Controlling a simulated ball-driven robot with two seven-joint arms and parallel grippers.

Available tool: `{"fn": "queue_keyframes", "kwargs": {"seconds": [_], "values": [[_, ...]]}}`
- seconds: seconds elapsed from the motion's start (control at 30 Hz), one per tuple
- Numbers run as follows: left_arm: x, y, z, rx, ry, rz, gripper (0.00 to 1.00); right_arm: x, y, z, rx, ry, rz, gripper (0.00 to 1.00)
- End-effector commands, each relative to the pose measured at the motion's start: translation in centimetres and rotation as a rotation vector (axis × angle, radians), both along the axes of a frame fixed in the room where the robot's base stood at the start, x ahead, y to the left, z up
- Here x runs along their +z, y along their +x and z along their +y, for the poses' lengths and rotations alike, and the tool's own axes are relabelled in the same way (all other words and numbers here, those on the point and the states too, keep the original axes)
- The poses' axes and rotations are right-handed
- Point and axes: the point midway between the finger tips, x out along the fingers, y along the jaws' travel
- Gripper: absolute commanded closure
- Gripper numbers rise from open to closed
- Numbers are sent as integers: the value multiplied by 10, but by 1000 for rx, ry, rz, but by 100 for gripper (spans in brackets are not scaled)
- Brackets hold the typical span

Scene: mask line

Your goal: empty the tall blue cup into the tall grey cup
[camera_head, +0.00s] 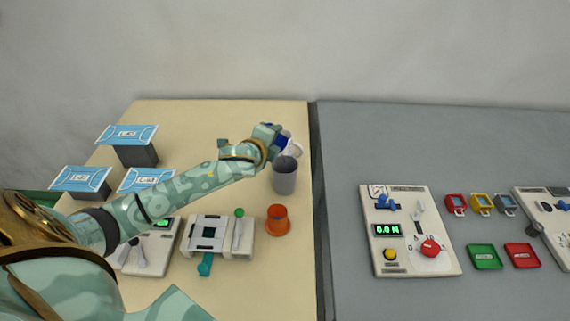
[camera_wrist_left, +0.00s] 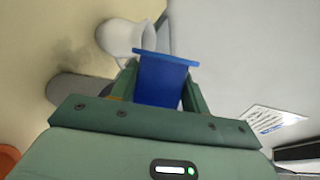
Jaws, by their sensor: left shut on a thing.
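My left gripper (camera_head: 271,138) is shut on the tall blue cup (camera_wrist_left: 163,82), whose flared rim shows beyond the fingers in the left wrist view. In the head view only a small part of the blue cup (camera_head: 283,139) shows past the gripper. I cannot tell its exact tilt or see its contents. The tall grey cup (camera_head: 285,178) stands upright on the beige table, just nearer than the gripper; its inside looks dark. It also shows in the left wrist view (camera_wrist_left: 72,88), partly behind the gripper. My right gripper is not in view.
A white jug (camera_head: 295,150) stands close behind the grey cup. An orange cup (camera_head: 277,221) is nearer on the table. A press-like device (camera_head: 217,237) and blue masks on stands (camera_head: 128,134) lie left. A grey table (camera_head: 340,140) with control panels is right.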

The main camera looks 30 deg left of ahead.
Motion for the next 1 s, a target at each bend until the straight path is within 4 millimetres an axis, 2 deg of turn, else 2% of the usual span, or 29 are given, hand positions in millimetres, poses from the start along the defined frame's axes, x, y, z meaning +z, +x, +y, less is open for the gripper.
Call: {"fn": "queue_keyframes", "kwargs": {"seconds": [0.03, 0.47, 0.8, 0.87, 0.93, 1.0], "values": [[4, 0, -1, -1, 23, -7, 78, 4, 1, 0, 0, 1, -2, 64], [4, -1, -2, 0, 85, -22, 78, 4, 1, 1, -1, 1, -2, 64], [-10, -1, -7, -1, 220, -52, 78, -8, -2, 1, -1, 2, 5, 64], [0, -1, -4, 1, 186, -47, 78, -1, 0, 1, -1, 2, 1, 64], [13, 1, 2, 4, 64, -22, 78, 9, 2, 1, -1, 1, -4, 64], [-1, 1, 4, 5, -52, 10, 78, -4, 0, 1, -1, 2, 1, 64]]}}
